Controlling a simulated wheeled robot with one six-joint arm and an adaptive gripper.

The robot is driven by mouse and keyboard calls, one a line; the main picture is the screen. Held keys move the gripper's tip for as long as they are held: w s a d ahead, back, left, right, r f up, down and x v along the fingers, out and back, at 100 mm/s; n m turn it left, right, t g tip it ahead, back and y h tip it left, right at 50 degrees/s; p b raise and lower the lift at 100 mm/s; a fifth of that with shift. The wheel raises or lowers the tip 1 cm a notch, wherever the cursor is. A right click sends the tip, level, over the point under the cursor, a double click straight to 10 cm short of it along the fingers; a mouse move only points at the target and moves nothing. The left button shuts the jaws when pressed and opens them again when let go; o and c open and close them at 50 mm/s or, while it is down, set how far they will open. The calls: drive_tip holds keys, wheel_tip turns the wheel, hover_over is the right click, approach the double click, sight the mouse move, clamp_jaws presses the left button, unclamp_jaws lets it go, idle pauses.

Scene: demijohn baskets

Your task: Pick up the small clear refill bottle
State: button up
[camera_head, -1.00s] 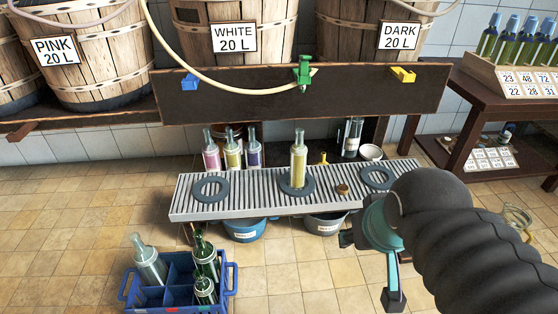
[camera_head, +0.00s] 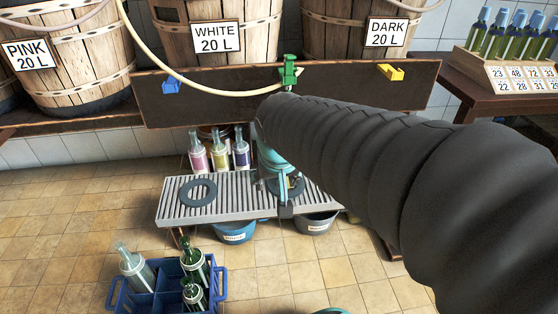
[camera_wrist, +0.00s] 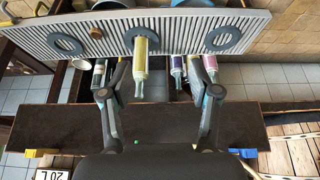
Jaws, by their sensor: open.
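A slim clear bottle with yellowish contents (camera_wrist: 141,62) stands on the middle ring of the slatted tray, in the wrist view. My gripper (camera_wrist: 158,78) is open, with one finger on each side of that bottle. The bottle sits nearer the left finger, and I see no clear contact. In the head view my gripper (camera_head: 274,185) is over the middle of the tray, and my arm hides that bottle. Another clear bottle (camera_head: 131,268), wider and pale, leans in the blue crate at the lower left. I cannot tell from its look alone which is the refill bottle.
The slatted tray (camera_head: 235,190) has an empty ring (camera_head: 198,193) at left. Pink, yellow and purple bottles (camera_head: 219,153) stand behind it. A dark board (camera_head: 220,100) carries a green tap (camera_head: 289,72) and hose. The blue crate (camera_head: 172,305) also holds green bottles.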

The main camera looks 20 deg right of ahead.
drive_tip(key=w+d+f+m+p, duration=0.1)
drive_tip(key=w+d+f+m, duration=0.1)
drive_tip(key=w+d+f, duration=0.3)
drive_tip(key=w+f+m+g+h, duration=0.1)
drive_tip(key=w+f, duration=0.1)
drive_tip(key=w, duration=0.5)
drive_tip(key=w+d+f+m+p, duration=0.1)
drive_tip(key=w+d+f+m, duration=0.1)
drive_tip(key=w+d+f, duration=0.3)
drive_tip(key=w+d, duration=0.1)
drive_tip(key=w, duration=0.2)
drive_tip(key=w+d+r, duration=0.1)
drive_tip(key=w+d, duration=0.1)
drive_tip(key=w, duration=0.1)
drive_tip(key=w+d, duration=0.2)
drive_tip(key=w, duration=0.1)
drive_tip(key=shift+w+r+p, duration=0.15)
drive_tip(key=shift+w+p, duration=0.15)
drive_tip(key=shift+w, duration=0.05)
drive_tip(key=shift+w+d+f, duration=0.2)
drive_tip(key=shift+w+f, duration=0.15)
drive_tip(key=shift+f, duration=0.2)
clamp_jaws()
